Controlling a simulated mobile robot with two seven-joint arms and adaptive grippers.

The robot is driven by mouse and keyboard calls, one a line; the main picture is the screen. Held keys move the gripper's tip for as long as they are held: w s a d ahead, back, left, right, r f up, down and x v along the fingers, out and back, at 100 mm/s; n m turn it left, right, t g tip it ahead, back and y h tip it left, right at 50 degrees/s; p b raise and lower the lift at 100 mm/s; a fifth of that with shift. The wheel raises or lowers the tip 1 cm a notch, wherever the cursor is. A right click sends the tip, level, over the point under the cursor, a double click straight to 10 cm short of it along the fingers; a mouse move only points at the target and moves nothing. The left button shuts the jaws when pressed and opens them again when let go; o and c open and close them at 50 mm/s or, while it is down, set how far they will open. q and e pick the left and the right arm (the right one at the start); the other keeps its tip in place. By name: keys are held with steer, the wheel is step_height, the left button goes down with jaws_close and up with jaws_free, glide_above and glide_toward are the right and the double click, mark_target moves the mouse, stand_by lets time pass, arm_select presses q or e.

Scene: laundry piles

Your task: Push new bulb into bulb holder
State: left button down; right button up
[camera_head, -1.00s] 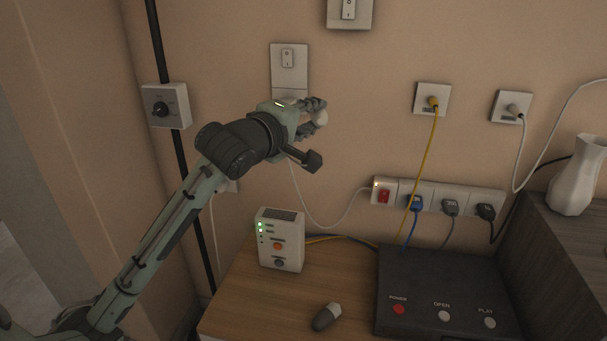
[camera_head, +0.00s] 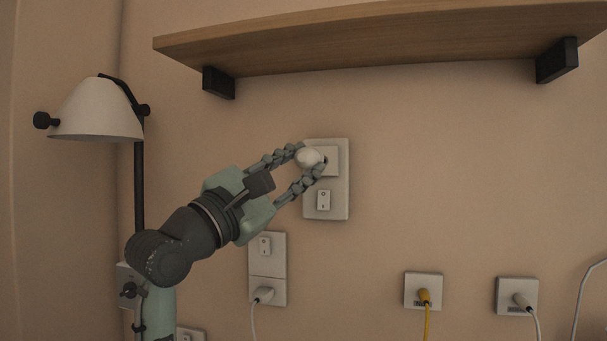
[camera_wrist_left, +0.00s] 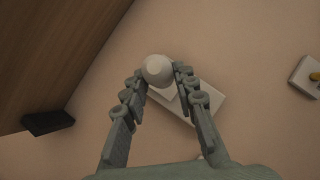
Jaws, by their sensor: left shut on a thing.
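A white bulb (camera_head: 308,158) is held between the fingertips of my left gripper (camera_head: 308,161), which is shut on it. The bulb is in front of the upper part of a white wall plate (camera_head: 340,205), where a square raised holder (camera_head: 331,158) shows beside it. I cannot tell whether the bulb touches the holder. In the left wrist view the bulb (camera_wrist_left: 158,70) sits between the two finger tips, with the plate (camera_wrist_left: 208,103) behind it. The bulb's base is hidden. My right gripper is not in view.
A wooden shelf (camera_head: 380,38) with black brackets runs above the plate. A lamp with a white shade (camera_head: 97,110) stands at the left. Below are a switch plate (camera_head: 266,256) with a plug and two sockets (camera_head: 423,290) with cords. The wall right of the plate is clear.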

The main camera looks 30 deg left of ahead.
arm_select(q)
steer(key=shift+w+a+f, duration=0.1)
steer(key=shift+w+a, duration=0.1)
steer(key=shift+w, duration=0.6)
steer(key=shift+w+a+r, duration=0.1)
steer(key=shift+w+a, duration=0.15)
steer(key=shift+w, duration=0.6)
steer(key=shift+w+a+f, duration=0.1)
steer(key=shift+w+a, duration=0.1)
steer(key=shift+w, duration=0.6)
steer(key=shift+w+a, duration=0.2)
steer(key=shift+w, duration=0.75)
stand_by(0.5)
steer(key=c, duration=1.1)
jaws_free()
steer(key=shift+s+d, duration=0.35)
steer(key=shift+s, duration=1.1)
steer(key=shift+s+d, duration=0.4)
steer(key=shift+s, duration=1.1)
steer(key=shift+s+d, duration=0.35)
steer(key=shift+s, duration=1.1)
